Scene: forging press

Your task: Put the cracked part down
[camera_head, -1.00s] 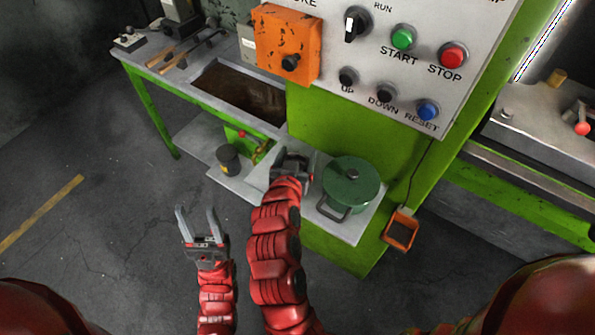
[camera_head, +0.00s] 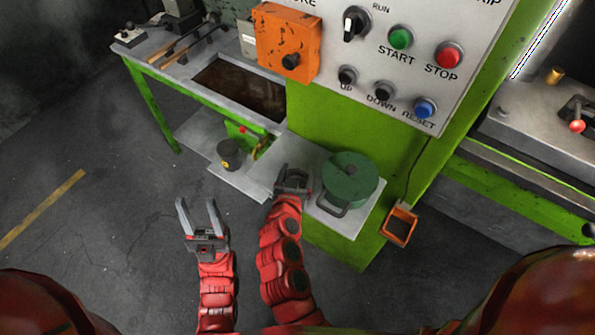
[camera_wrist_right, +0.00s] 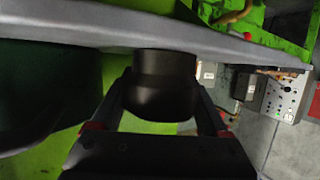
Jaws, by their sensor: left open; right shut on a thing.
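My right gripper (camera_head: 292,180) is at the grey side shelf (camera_head: 338,222), just left of the green lidded pot (camera_head: 350,182). In the right wrist view it is shut on a dark, round, stepped metal part (camera_wrist_right: 165,82), held between its two fingers. The part's far end is close to the grey shelf edge (camera_wrist_right: 90,22); I cannot tell whether they touch. No crack shows on the visible side, and the gripper hides the part in the head view. My left gripper (camera_head: 198,220) is open and empty above the floor, left of the shelf.
A black can (camera_head: 230,155) stands on the lower ledge to the left. The workbench (camera_head: 165,78) has a dark-filled trough (camera_head: 240,88) and tongs. The press control panel (camera_head: 450,90) stands above the shelf. An orange bin (camera_head: 399,226) hangs to the right.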

